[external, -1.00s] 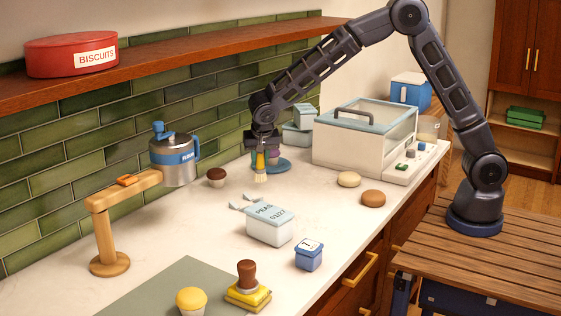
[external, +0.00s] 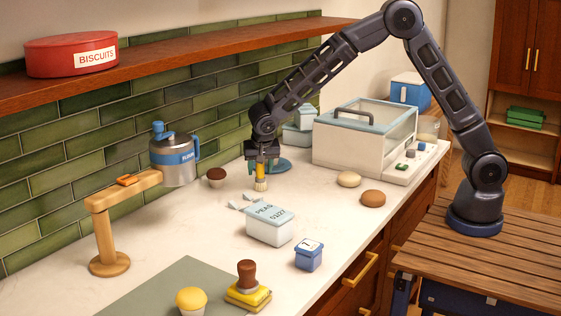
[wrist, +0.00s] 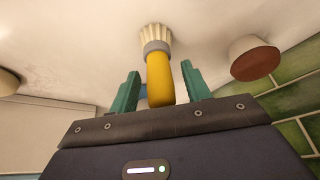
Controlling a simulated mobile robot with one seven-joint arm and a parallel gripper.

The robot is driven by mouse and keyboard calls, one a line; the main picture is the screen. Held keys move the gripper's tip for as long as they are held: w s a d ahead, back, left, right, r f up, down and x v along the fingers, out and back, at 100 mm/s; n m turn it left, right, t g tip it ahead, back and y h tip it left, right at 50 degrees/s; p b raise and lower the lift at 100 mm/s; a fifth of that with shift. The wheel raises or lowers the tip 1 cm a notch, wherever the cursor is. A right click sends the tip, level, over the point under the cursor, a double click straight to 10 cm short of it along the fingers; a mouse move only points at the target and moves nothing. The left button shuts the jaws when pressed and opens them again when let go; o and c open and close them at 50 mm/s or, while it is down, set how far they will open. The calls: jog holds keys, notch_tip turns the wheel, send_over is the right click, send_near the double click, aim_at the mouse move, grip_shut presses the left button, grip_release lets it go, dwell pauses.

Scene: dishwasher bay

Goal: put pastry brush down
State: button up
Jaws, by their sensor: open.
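The pastry brush (external: 260,173) has a yellow handle, a grey collar and pale bristles. It is upright, bristles down, and the bristle tips appear to touch the white counter. In the wrist view the brush (wrist: 158,75) stands between the two green fingers, with a gap visible on each side of the handle. My gripper (external: 261,164) points down around the top of the handle and is open. It also shows in the wrist view (wrist: 160,82).
A brown-and-white muffin-like item (external: 216,177) stands left of the brush. A white box (external: 270,228) is in front, and a glass-lidded case (external: 362,140) is to the right. A blue round thing (external: 284,166) lies close behind. Counter between brush and box is mostly clear.

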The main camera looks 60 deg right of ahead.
jog(key=v, duration=1.2)
jog(key=s+d+r+n, duration=0.2)
jog(key=s+d+r, duration=0.5)
jog(key=d, duration=0.4)
jog(key=s+d+r+n+y, duration=0.2)
jog(key=s+d+r, duration=0.5)
jog(key=s+d, duration=0.35)
jog(key=s+d+n, duration=0.1)
jog(key=s+d, duration=0.2)
jog(key=s, duration=0.4)
jog(key=s+d+f+n+t, duration=0.1)
jog(key=s+d, duration=0.3)
jog(key=s, duration=0.4)
jog(key=s+d+f+n+y, duration=0.1)
jog(key=s+d+n, duration=0.2)
jog(key=s, duration=0.4)
jog(key=shift+s+d, duration=0.15)
jog(key=shift+d, duration=0.25)
